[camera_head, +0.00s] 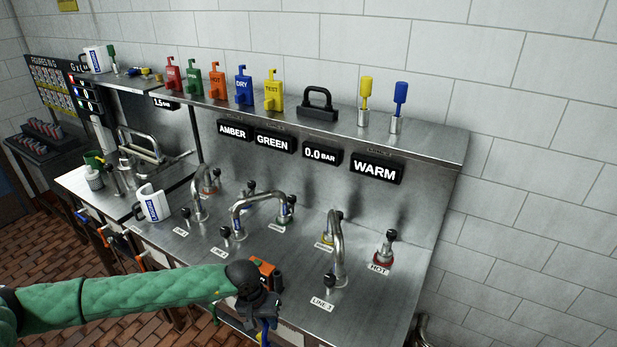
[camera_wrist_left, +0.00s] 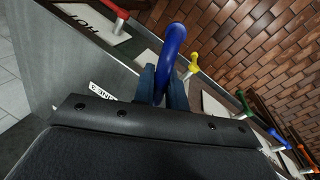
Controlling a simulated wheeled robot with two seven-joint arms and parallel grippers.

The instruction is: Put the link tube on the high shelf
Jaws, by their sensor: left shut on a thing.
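Several bent silver tubes stand on the steel counter: one by LINE 3 (camera_head: 337,245), one by LINE 2 (camera_head: 262,196), one by LINE 1 (camera_head: 198,192). I cannot tell which is the link tube. The high shelf (camera_head: 432,143) runs along the wall above them. My left gripper (camera_head: 264,322) is low at the counter's front edge, left of the LINE 3 tube and apart from it. It is shut on a blue handle (camera_wrist_left: 174,42), which also shows below it in the head view (camera_head: 265,336). My right gripper is not in view.
The high shelf holds coloured tags, a black handled block (camera_head: 318,106), and yellow (camera_head: 365,92) and blue (camera_head: 400,97) upright pieces. Its right end looks bare. A white mug (camera_head: 152,203) stands at the counter's left. Coloured levers, including a yellow one (camera_wrist_left: 194,62), line the front.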

